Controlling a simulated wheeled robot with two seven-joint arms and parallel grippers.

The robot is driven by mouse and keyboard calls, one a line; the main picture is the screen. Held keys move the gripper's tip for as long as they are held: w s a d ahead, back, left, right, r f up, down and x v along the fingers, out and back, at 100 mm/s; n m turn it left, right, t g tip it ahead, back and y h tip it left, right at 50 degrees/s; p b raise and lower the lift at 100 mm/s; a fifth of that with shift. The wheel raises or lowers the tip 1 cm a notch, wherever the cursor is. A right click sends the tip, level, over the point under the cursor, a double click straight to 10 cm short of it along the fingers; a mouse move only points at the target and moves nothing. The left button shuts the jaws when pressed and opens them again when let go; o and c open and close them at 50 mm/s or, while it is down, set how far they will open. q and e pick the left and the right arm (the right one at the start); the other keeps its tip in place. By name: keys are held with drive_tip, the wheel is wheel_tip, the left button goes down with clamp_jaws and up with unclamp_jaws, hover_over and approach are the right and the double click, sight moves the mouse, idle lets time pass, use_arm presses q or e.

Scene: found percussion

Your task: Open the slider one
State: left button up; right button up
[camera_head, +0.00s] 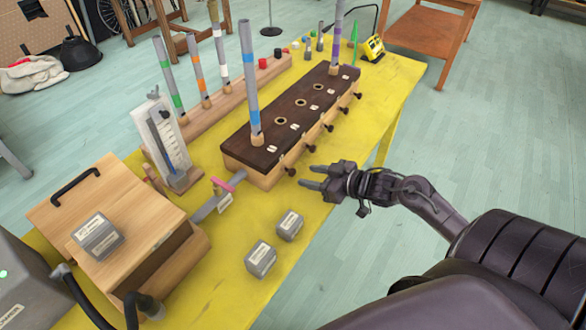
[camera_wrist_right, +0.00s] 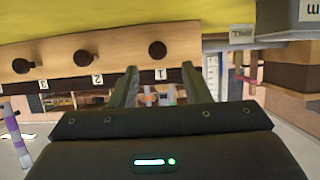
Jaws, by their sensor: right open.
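A long wooden chest (camera_head: 262,170) with a dark brown top stands on the yellow table. Several dark round slider knobs stick out along its right side. The nearest one, slider one's knob (camera_head: 291,171), is beside the label 1 in the right wrist view, where the knob (camera_wrist_right: 157,50) shows clearly. My right gripper (camera_head: 308,176) is open and empty, its fingers pointing at this knob from the right. In the wrist view, the knob lies between and beyond the fingertips (camera_wrist_right: 160,70), apart from them. My left gripper is not in view.
Slider two's knob (camera_wrist_right: 82,57) is close beside. Upright grey pipes with coloured bands (camera_head: 250,80) stand on the chest and a wooden rack. Two grey weight blocks (camera_head: 261,258) sit on the table (camera_head: 235,295) in front. A wooden bellows box (camera_head: 130,215) is at left.

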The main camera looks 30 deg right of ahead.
sight(294, 172)
drive_tip(key=shift+x, duration=1.15)
drive_tip(key=x, duration=0.2)
drive_tip(key=shift+w+f, duration=0.15)
drive_tip(key=shift+w, duration=0.15)
drive_tip(key=shift+w+f, duration=0.1)
drive_tip(key=shift+w, duration=0.1)
drive_tip(key=shift+f, duration=0.1)
drive_tip(key=c, duration=0.5)
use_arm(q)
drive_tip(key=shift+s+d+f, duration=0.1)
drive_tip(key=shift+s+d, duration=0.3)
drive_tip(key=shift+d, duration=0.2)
use_arm(e)
clamp_jaws()
